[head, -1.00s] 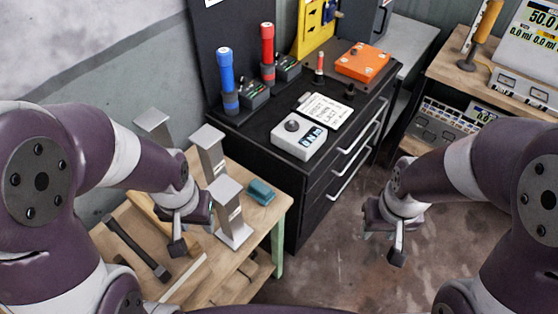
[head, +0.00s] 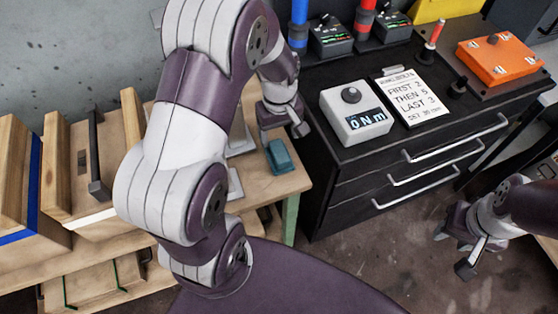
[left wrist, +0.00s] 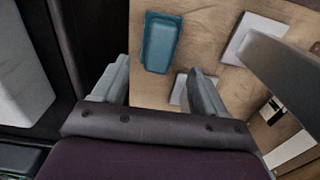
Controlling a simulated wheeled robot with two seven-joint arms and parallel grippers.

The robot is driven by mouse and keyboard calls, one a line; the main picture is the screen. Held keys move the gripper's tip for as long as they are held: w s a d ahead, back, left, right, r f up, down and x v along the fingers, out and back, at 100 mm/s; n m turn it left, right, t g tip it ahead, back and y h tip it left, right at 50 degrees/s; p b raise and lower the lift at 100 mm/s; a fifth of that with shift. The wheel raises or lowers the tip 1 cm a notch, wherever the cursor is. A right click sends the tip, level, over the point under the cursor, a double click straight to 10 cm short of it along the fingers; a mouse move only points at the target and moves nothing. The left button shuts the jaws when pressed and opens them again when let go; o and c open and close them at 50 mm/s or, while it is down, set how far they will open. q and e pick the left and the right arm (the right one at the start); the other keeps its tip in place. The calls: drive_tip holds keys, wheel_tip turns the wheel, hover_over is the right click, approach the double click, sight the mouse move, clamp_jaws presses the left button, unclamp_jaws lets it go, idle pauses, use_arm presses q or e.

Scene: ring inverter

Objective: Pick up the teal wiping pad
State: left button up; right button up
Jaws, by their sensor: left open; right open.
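The teal wiping pad (head: 278,156) lies on the wooden table's right end, near the black cabinet. It also shows in the left wrist view (left wrist: 160,42), beyond and between the spread fingers and apart from them. My left gripper (head: 285,128) is open and empty, just behind the pad in the head view; its fingers also show in the left wrist view (left wrist: 160,78). My right gripper (head: 455,252) is open and empty over the floor in front of the cabinet.
Grey metal stands, mostly hidden by my left arm in the head view, rise beside the pad; one shows in the left wrist view (left wrist: 284,66). The black cabinet (head: 345,190) adjoins the table's right end and carries a white torque meter (head: 355,118). Wooden boxes (head: 95,165) are at left.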

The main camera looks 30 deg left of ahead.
sight(279, 150)
use_arm(q)
wheel_tip(279, 150, down, 8)
drive_tip(key=shift+r, duration=0.1)
drive_tip(key=c, duration=1.1)
